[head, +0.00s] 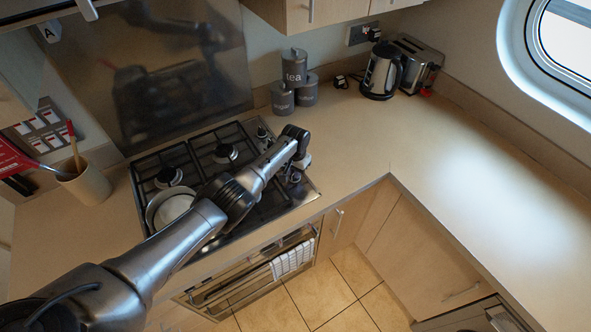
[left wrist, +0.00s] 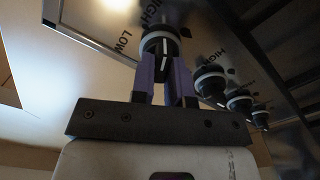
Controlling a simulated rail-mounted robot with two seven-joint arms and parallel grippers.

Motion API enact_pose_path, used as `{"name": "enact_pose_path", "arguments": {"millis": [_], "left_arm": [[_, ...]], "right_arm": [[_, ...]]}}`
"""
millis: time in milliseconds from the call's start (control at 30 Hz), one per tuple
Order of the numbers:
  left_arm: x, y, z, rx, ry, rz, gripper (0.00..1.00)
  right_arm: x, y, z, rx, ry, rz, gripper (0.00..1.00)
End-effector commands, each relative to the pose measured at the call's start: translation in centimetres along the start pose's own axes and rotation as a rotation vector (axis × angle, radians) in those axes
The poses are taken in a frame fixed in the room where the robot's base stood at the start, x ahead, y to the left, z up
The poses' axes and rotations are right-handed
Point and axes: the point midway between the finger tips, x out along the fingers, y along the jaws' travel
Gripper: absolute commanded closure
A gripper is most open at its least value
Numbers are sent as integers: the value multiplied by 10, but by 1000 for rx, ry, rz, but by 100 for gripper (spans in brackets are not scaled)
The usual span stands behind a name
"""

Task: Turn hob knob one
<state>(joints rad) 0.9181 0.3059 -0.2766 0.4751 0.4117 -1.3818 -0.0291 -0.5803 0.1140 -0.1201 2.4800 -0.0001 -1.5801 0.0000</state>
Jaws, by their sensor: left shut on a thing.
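The hob (head: 203,143) is set in the counter, with black pan grates and knobs along its right side. In the head view my left arm reaches across it, and my left gripper (head: 301,162) is at its front right corner. In the left wrist view, the purple fingers of this gripper (left wrist: 165,78) are shut on the nearest hob knob (left wrist: 159,42), one on each side. The knob is dark with a pale marker line, near printed HIGH and LOW labels. Several other knobs (left wrist: 210,80) run in a row to the right. My right gripper is not in view.
A white pan or bowl (head: 172,207) sits on the hob's left, partly behind my arm. Grey tea canisters (head: 294,68), a kettle (head: 381,72) and a toaster (head: 420,64) stand at the back. A utensil pot (head: 88,186) is left. The right counter (head: 470,150) is clear.

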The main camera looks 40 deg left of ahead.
Motion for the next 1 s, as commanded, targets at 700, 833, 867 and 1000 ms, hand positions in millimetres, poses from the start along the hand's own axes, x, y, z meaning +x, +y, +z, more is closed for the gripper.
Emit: {"name": "enact_pose_path", "arguments": {"millis": [700, 833, 867, 1000], "left_arm": [[-1, -2, 0, -599, 0, 2, 100], [-1, -2, 0, -663, 0, 1, 100], [-1, -2, 0, -675, 0, 1, 100], [-1, -2, 0, -718, 0, 2, 100]], "right_arm": [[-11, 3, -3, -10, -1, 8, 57], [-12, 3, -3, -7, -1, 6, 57], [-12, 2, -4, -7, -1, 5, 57], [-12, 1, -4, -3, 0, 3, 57]]}}
